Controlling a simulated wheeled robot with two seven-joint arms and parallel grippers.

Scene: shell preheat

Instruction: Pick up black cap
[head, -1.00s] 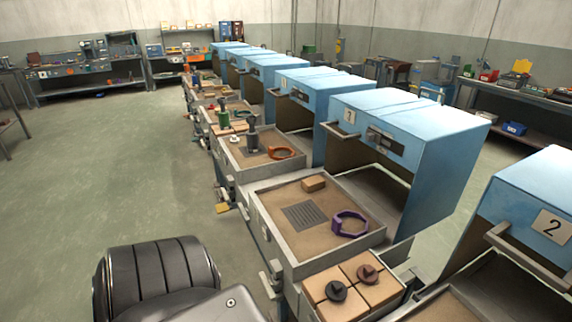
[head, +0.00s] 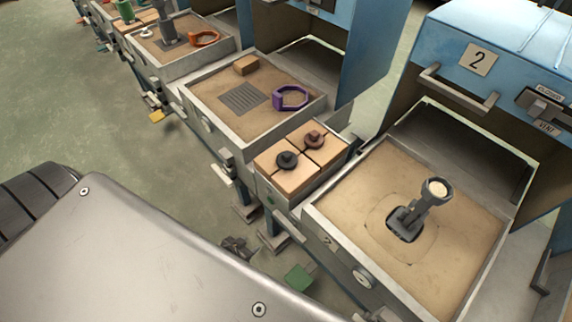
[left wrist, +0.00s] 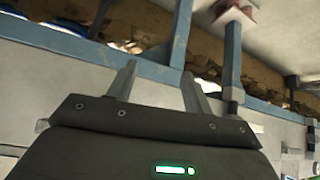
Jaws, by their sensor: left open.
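The black cap (head: 287,160) is a small dark round piece with a raised knob. It sits on a light wooden block in a small tray (head: 272,191) between two sand-filled stations. A similar brown cap (head: 314,140) sits just behind it to the right. In the left wrist view my left gripper (left wrist: 158,82) has its two fingers apart with nothing between them. It faces blue frame bars and grey panels, and no cap shows there. In the head view I cannot clearly make out my left fingertips. My right gripper is not in view.
A sand bed (head: 466,213) holding an upright grey tool (head: 424,205) lies right of the caps, under blue hood 2 (head: 500,62). Left of them, another bed holds a purple ring (head: 291,98) and a wooden block (head: 246,65). Open green floor lies at left.

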